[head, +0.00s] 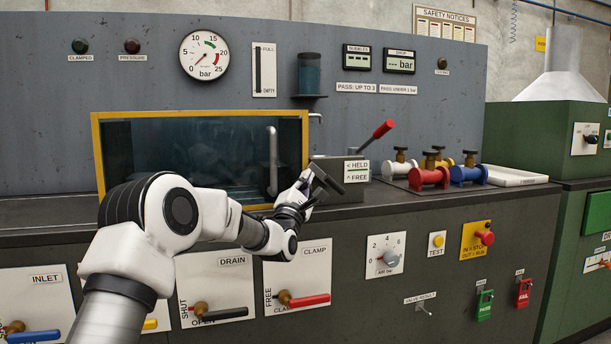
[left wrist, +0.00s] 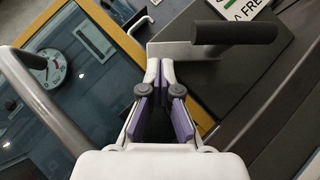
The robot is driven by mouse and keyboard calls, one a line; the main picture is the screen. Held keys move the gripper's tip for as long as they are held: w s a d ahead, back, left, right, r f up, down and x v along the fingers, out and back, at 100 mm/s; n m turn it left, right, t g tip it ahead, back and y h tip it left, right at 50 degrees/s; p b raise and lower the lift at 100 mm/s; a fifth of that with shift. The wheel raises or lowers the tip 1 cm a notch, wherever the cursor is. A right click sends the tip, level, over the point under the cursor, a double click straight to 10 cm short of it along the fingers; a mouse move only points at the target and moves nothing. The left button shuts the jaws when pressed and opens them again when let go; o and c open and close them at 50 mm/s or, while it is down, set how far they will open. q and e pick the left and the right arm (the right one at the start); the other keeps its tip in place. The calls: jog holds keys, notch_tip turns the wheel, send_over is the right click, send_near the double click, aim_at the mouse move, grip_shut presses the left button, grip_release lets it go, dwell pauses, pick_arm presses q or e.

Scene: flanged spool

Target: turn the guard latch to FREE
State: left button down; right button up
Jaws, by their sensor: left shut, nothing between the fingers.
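The guard latch (head: 328,181) is a dark bar handle on the front of a grey block beside the window. It also shows in the left wrist view as a pale arm with a dark round grip (left wrist: 236,33). The label plate (head: 357,171) by it reads HELD and FREE. My left gripper (head: 306,176) is at the latch's left side. In the left wrist view its fingertips (left wrist: 166,66) are together, with nothing between them, right at the latch's pale arm; I cannot tell whether they touch it. My right gripper is not in view.
A yellow-framed guard window (head: 200,116) with a vertical grey handle (head: 272,160) is left of the latch. A red-tipped lever (head: 376,135) rises behind the block. Colored flanged spools (head: 428,175) stand to the right. The clamp lever (head: 305,300) is on the panel below.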

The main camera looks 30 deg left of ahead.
aim_at(314, 161)
pick_arm(q)
jog(key=p, duration=0.1)
jog(key=r+p, duration=0.2)
jog(key=shift+w+d+r, duration=0.1)
jog(key=shift+w+d, duration=0.15)
jog(key=shift+w, duration=0.05)
jog(key=m+h+p, duration=0.1)
jog(key=p, duration=0.1)
jog(key=r+m+g+h+p, duration=0.1)
jog(key=m+p, duration=0.1)
jog(key=p, duration=0.1)
jog(key=w+d+r+m+g+h+p, duration=0.1)
jog(key=m+p, duration=0.1)
jog(key=shift+r+h+p, duration=0.1)
jog(key=shift+h+p, duration=0.2)
jog(key=shift+p, duration=0.1)
jog(key=shift+w+d+m+g+p, duration=0.15)
jog(key=shift+w+m+g+p, duration=0.25)
jog(key=shift+m+p, duration=0.55)
jog(key=shift+s+f, duration=0.1)
jog(key=shift+f, duration=0.1)
